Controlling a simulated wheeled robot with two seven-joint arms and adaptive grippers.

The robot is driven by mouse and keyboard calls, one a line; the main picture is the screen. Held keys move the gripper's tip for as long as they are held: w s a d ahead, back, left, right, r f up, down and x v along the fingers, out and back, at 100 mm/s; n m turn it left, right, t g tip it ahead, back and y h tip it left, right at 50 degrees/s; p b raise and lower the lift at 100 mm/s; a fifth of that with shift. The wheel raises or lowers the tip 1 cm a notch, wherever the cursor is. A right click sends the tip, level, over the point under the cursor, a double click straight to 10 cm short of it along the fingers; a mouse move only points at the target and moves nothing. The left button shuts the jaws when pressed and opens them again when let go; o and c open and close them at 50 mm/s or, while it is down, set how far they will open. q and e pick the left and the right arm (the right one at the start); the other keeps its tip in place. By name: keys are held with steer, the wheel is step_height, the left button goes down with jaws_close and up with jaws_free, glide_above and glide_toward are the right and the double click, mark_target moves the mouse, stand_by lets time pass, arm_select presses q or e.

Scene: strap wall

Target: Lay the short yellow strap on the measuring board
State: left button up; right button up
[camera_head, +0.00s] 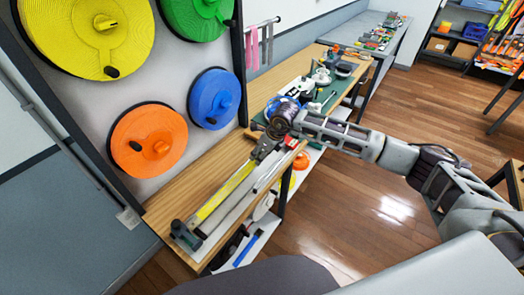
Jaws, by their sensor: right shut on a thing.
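The yellow strap (225,192) shows as a narrow yellow strip running lengthwise along the wooden bench. Beside and under it is a long pale grey board (229,212), which looks like the measuring board, with a dark block (184,236) at its near end. My right gripper (264,150) reaches in from the right, low over the strip's far end. It is shut, with the strap's far end at its fingertips; the exact contact is too small to see. I cannot tell how much of the strap rests flat on the board. My left gripper is not in view.
Yellow (88,35), green (197,14), blue (214,98) and orange (148,140) strap reels hang on the wall panel behind the bench. A green mat (343,87) with several tools lies beyond my right gripper. Bare wood (200,181) lies between board and panel.

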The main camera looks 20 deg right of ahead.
steer(key=shift+f+b, duration=1.05)
steer(key=shift+f, duration=1.5)
steer(key=shift+f+b, duration=1.05)
steer(key=shift+f, duration=0.2)
steer(key=o, duration=1.2)
steer(key=shift+r, duration=0.15)
steer(key=shift+v, duration=5.9)
steer(key=shift+s, duration=0.1)
